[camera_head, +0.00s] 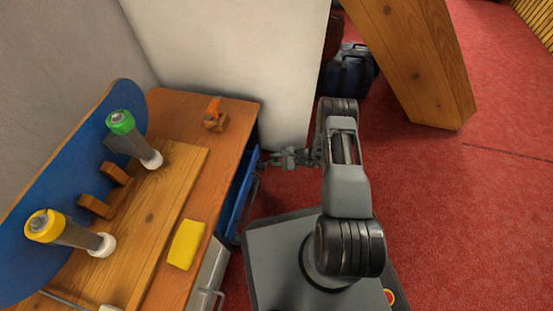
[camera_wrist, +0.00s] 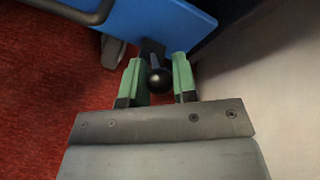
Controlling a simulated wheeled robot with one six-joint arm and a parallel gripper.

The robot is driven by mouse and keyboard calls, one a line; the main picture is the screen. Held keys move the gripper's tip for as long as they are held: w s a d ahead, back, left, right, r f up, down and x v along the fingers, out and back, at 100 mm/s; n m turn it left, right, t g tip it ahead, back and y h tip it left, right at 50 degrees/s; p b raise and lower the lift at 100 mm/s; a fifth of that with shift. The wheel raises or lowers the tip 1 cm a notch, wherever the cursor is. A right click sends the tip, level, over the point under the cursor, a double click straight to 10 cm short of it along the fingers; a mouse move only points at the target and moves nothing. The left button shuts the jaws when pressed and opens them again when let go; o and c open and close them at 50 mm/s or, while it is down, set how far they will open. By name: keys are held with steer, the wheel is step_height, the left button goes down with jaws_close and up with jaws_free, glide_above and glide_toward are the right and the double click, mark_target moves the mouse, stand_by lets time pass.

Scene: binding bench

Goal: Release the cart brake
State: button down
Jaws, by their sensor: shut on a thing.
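The blue cart (camera_head: 238,195) stands beside the right side of the wooden bench, and its blue panel (camera_wrist: 165,18) fills the top of the wrist view. A brake lever with a round black knob (camera_wrist: 159,79) projects from it. My gripper (camera_wrist: 157,62) has its green fingers on either side of the lever, shut on it, with the knob between them. In the head view, my gripper (camera_head: 272,160) is small and reaches left to the cart; the lever cannot be made out there.
A pale wall (camera_wrist: 255,60) is close on the right in the wrist view. Red floor (camera_head: 440,220) lies open to the right.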

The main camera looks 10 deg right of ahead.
steer(key=shift+w+r, duration=0.1)
steer(key=shift+w, duration=0.05)
steer(key=c, duration=0.9)
jaws_free()
steer(key=p+v, duration=0.4)
steer(key=v, duration=0.9)
steer(key=shift+d+p, duration=0.3)
steer(key=shift+d, duration=0.05)
steer(key=shift+r, duration=0.1)
